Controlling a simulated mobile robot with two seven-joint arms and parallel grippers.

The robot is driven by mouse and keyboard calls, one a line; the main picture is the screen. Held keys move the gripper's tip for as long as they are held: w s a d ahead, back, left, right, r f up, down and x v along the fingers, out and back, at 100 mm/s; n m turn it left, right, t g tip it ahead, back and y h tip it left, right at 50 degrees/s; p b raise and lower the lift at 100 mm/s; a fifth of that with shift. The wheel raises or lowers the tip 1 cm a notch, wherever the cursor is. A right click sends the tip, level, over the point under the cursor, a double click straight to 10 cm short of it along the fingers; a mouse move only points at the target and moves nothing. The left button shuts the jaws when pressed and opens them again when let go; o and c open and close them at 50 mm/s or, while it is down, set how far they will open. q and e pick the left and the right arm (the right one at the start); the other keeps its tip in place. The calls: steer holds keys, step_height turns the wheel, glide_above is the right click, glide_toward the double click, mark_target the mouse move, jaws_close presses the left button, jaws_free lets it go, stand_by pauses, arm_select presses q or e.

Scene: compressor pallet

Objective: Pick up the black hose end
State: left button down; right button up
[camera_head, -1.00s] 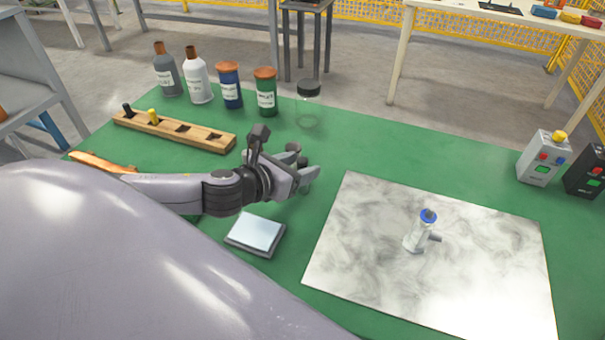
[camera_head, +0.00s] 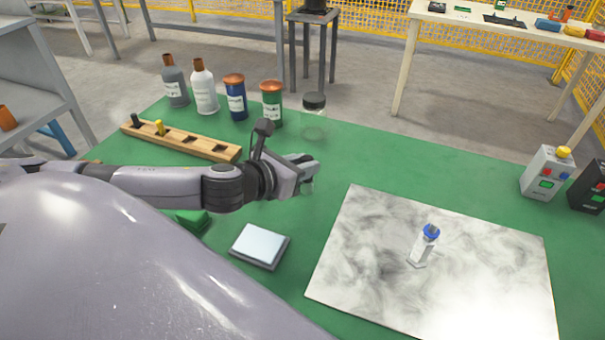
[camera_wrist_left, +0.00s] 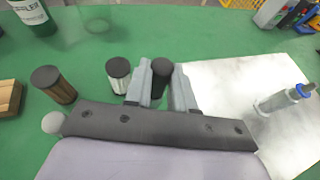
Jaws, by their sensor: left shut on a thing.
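In the left wrist view a short black cylinder, which I take to be the black hose end (camera_wrist_left: 159,82), stands between the two grey fingers of my left gripper (camera_wrist_left: 162,70). The fingers are shut on it, one on each side. To its left are a pale ribbed cylinder with a dark top (camera_wrist_left: 118,73) and a brown cylinder with a dark top (camera_wrist_left: 54,85). In the head view my left gripper (camera_head: 303,167) is over the green table, left of the marbled plate (camera_head: 345,265); the hose end cannot be made out there. My right gripper is not in view.
A wooden block (camera_head: 200,146) with black and yellow pegs lies behind my left arm. Several bottles and a black-lidded clear jar (camera_head: 314,112) stand at the back. A small grey pad (camera_head: 260,246) lies in front.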

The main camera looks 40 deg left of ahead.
arm_select(q)
step_height(320, 180, up, 16)
steer(key=p, duration=0.3)
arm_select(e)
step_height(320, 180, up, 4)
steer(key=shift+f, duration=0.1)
arm_select(q)
steer(key=shift+f, duration=0.1)
